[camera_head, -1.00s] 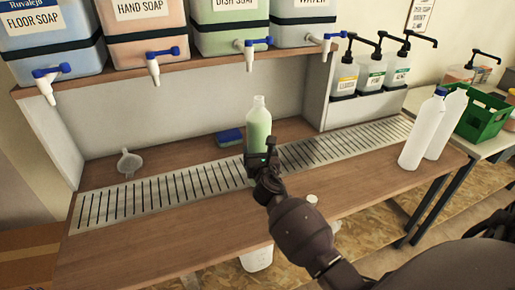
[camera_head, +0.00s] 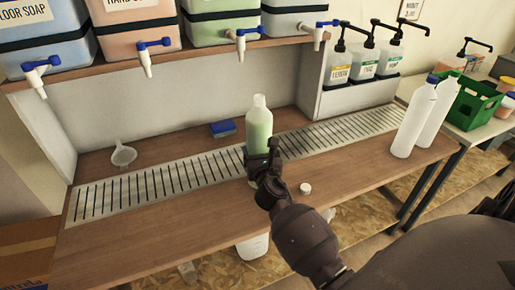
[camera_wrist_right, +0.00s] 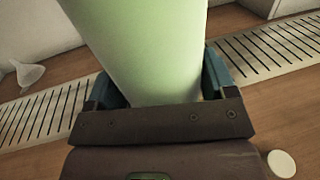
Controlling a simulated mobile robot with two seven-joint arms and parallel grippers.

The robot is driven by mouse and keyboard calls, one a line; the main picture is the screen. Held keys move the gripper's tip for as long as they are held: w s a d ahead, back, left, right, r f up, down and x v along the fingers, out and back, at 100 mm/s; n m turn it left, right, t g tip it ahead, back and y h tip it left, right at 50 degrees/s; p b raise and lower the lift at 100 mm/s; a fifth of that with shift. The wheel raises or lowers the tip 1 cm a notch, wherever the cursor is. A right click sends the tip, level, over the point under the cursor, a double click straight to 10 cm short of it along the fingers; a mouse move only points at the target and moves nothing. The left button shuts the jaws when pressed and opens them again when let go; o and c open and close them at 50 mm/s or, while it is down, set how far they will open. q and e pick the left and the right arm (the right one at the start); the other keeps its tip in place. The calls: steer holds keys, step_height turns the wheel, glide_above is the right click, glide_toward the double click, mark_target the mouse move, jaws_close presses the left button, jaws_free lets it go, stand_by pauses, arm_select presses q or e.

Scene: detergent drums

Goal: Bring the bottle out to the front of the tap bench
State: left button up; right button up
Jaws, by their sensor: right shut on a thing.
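The bottle (camera_head: 259,125) is translucent, filled with pale green liquid, uncapped and upright. My right gripper (camera_head: 262,158) is shut on its lower part from the front. In the right wrist view the bottle (camera_wrist_right: 145,50) fills the space between the two fingers (camera_wrist_right: 160,92). Its base is mostly hidden by the gripper, at the front edge of the metal drip grate (camera_head: 160,186); I cannot tell whether it touches the bench. My left gripper is not in view.
A white cap (camera_head: 306,188) lies on the front strip, right of the gripper. A funnel (camera_head: 123,154) and blue sponge (camera_head: 222,128) lie behind the grate. Two white bottles (camera_head: 412,122) stand at the right end. Drums with taps (camera_head: 236,40) hang over the back. The front left is clear.

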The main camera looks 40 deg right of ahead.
steer(key=shift+s+d+p+v, duration=0.1)
steer(key=shift+d+p+v, duration=0.1)
steer(key=shift+v, duration=0.6)
steer(key=shift+s+d+p+v, duration=0.1)
steer(key=shift+p+v, duration=0.05)
steer(key=shift+v, duration=0.65)
steer(key=shift+d+p+v, duration=0.15)
steer(key=shift+p+v, duration=0.05)
steer(key=shift+v, duration=0.6)
steer(key=shift+r, duration=0.1)
steer(key=o, duration=1.3)
steer(key=shift+o, duration=0.5)
steer(key=v, duration=1.1)
